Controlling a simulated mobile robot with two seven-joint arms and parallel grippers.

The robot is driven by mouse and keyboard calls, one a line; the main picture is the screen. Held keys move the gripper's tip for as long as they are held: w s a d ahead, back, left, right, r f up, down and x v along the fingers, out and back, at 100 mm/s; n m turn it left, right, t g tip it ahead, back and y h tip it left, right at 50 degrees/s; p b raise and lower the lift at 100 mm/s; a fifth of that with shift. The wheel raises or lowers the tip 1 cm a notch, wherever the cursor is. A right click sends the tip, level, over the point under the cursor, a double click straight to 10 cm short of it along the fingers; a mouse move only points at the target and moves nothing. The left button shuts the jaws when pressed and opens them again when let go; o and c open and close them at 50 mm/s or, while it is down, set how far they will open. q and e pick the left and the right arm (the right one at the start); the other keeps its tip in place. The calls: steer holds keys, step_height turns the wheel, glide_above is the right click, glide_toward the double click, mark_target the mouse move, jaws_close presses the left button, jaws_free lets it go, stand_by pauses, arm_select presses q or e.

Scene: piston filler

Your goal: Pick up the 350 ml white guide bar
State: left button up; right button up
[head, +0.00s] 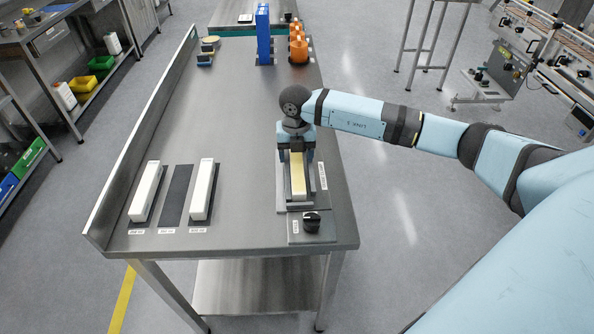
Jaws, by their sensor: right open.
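Two white guide bars lie on dark pads at the left front of the steel table, one on the left (146,190) and one on the right (202,188). Between them is an empty dark pad (175,195). The labels in front are too small to read, so I cannot tell which bar is the 350 ml one. A cream-yellow bar (298,178) sits in a grey holder (281,199) at the right front. My right gripper (297,152) is open over the far end of that bar; contact cannot be told. My left gripper is not in view.
A black knob (312,222) stands on a plate in front of the holder. Blue blocks (263,38) and orange parts (299,47) stand at the table's far end. A raised edge (140,140) runs along the left side. The middle of the table is clear.

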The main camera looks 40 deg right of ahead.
steer(key=c, duration=1)
steer(key=shift+c, duration=0.6)
steer(key=shift+r, duration=0.15)
